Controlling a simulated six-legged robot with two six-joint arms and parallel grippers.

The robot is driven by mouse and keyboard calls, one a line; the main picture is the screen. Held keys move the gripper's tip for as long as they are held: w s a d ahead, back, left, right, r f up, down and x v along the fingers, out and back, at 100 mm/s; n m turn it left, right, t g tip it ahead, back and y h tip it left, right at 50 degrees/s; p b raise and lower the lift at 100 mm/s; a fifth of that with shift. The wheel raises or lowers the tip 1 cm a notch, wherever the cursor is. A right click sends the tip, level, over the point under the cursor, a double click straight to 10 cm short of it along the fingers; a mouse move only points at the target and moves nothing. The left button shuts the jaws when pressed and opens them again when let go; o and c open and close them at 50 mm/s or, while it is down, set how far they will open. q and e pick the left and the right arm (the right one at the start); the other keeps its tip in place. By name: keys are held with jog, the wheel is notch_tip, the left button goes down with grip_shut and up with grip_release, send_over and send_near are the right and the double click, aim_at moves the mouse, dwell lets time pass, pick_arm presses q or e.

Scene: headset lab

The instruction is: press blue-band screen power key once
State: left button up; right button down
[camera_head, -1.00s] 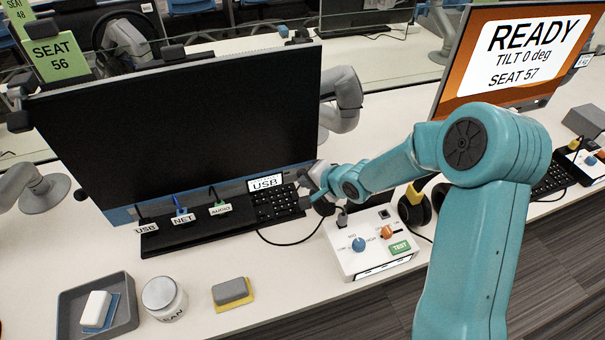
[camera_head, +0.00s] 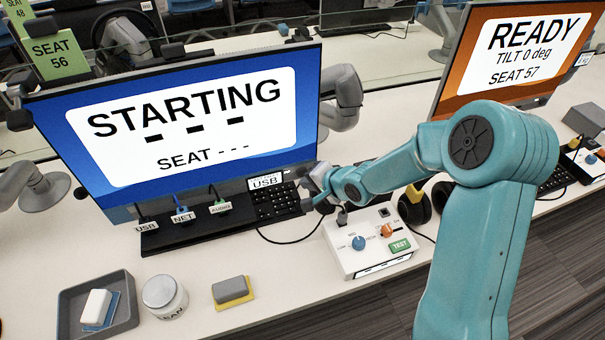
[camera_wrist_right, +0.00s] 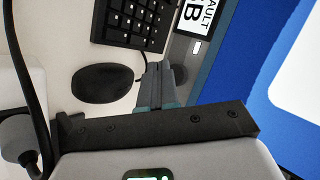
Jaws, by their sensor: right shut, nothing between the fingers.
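The blue-band screen (camera_head: 190,118) is lit and reads "STARTING", three dashes and "SEAT - - -" on a blue ground. My right gripper (camera_head: 308,190) is at the screen's lower right corner, its fingers shut and empty. In the right wrist view the shut fingers (camera_wrist_right: 165,78) point toward the lower bezel of the screen (camera_wrist_right: 285,60), beside a label ending in "B" (camera_wrist_right: 195,20). The power key itself cannot be made out; the gripper covers that corner in the head view. My left gripper is not in view.
A keyboard (camera_head: 272,202) and a dark mouse (camera_wrist_right: 103,83) lie close to the gripper. A control box (camera_head: 365,262) with knobs stands in front. A tray (camera_head: 70,320), a jar (camera_head: 163,296) and a grey block (camera_head: 230,289) sit front left. An orange screen (camera_head: 455,85) reads "READY".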

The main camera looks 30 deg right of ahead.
jog(key=shift+s, duration=0.15)
jog(key=s, duration=0.2)
jog(key=s+a+b, duration=0.1)
jog(key=s, duration=0.1)
jog(key=shift+s+a, duration=0.1)
jog(key=shift+s, duration=0.3)
jog(key=shift+r, duration=0.1)
dwell(0.7)
